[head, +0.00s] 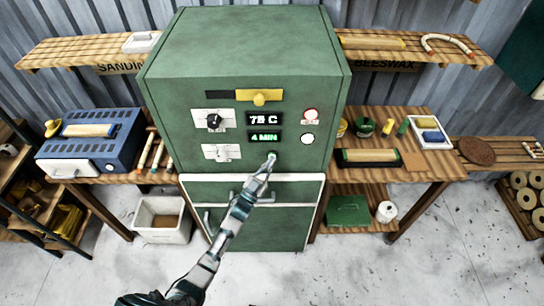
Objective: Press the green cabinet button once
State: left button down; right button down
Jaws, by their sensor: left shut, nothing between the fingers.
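The green cabinet (240,50) stands in the middle of the head view, its front panel facing me. The panel has a lit "75 C" display (264,118) and a lit "4 MIN" display (265,136). A small green button (272,153) shows just below the lower display, partly hidden by my gripper tip. My left gripper (269,162) is shut and empty, its tip at the button; I cannot tell whether it touches. My right gripper is not in view.
Benches flank the cabinet, with a blue machine (95,140) at left.

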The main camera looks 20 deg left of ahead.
pick_arm(q)
jog(key=shift+s+d+p, duration=0.15)
jog(key=shift+s+p, duration=0.2)
jog(key=shift+s, duration=0.35)
jog(key=s+p, duration=0.1)
jog(key=s, duration=0.1)
jog(key=s+d+p, duration=0.1)
jog(key=s, duration=0.1)
jog(key=shift+s+d, duration=0.2)
jog(key=shift+s, duration=0.2)
dwell(0.5)
